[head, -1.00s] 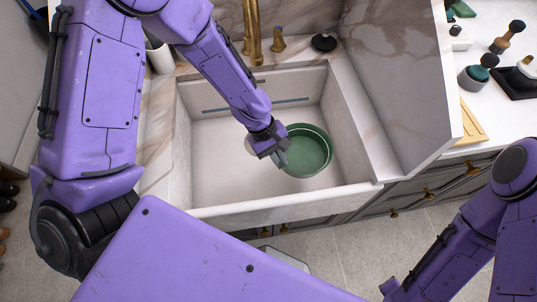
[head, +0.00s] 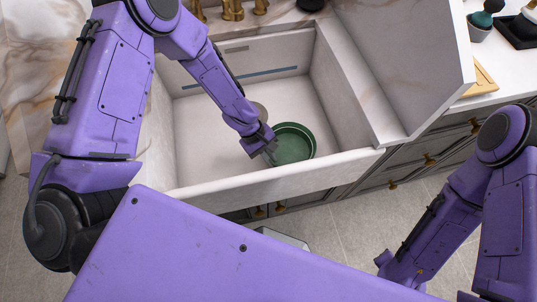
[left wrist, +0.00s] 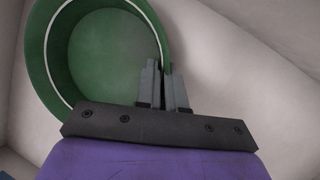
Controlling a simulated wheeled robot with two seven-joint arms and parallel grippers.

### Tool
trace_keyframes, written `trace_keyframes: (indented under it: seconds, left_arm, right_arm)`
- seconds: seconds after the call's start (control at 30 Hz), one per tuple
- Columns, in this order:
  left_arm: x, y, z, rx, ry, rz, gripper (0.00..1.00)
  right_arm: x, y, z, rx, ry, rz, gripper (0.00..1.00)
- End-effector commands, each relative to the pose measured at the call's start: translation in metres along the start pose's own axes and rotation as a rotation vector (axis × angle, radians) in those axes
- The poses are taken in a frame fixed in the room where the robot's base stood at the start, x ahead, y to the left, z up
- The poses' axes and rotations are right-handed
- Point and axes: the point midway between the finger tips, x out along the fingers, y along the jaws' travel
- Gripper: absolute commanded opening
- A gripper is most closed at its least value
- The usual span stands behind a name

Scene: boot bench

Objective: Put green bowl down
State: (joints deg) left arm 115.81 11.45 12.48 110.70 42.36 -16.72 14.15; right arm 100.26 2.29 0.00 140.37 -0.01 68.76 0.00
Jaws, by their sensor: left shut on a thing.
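The green bowl (head: 296,141) is inside the white sink (head: 200,150), near its front wall. Its open side faces up toward the head camera. My left gripper (head: 270,157) is shut on the bowl's left rim. In the left wrist view, the bowl (left wrist: 100,50) fills the upper left, and the gripper's fingers (left wrist: 163,75) pinch its wall, one on each side. I cannot tell whether the bowl's underside touches the sink floor. My right arm shows at the right of the head view, but its gripper is not visible.
A tall marble panel (head: 405,60) stands right of the sink. The brass tap (head: 232,10) is behind it. The left part of the sink floor is clear.

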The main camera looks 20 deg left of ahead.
Motion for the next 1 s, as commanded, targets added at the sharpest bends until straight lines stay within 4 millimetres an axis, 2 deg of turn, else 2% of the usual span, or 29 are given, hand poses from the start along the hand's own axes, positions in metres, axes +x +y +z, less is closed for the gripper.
trace_keyframes:
  seconds: [0.3,0.33,0.4,0.67,0.77,0.87,1.0]
  left_arm:
    - [0.003,0.0,-0.002,0.001,0.0,0.001,0.0]
    - [0.002,0.0,-0.001,0.001,0.001,0.001,0.18]
    - [0.002,0.0,-0.001,0.001,0.001,0.001,0.34]
    - [0.001,0.0,-0.001,0.001,0.001,0.001,0.34]
    - [-0.008,0.001,0.0,0.0,0.002,0.002,0.34]
    - [-0.029,0.002,0.0,0.002,0.004,0.004,0.34]
    - [-0.067,0.002,0.0,0.002,0.005,0.005,0.34]
  right_arm:
    - [0.002,0.0,0.001,0.0,0.0,0.0,0.43]
    - [0.001,0.0,0.0,0.0,0.0,0.0,0.43]
    - [0.001,0.0,0.0,0.0,0.0,0.0,0.43]
    - [0.0,0.0,0.0,0.0,0.0,0.0,0.43]
    - [-0.002,0.0,-0.001,0.0,0.0,0.0,0.43]
    - [-0.004,0.0,-0.002,0.0,0.0,0.0,0.43]
    - [-0.009,0.001,-0.004,0.0,0.0,0.0,0.43]
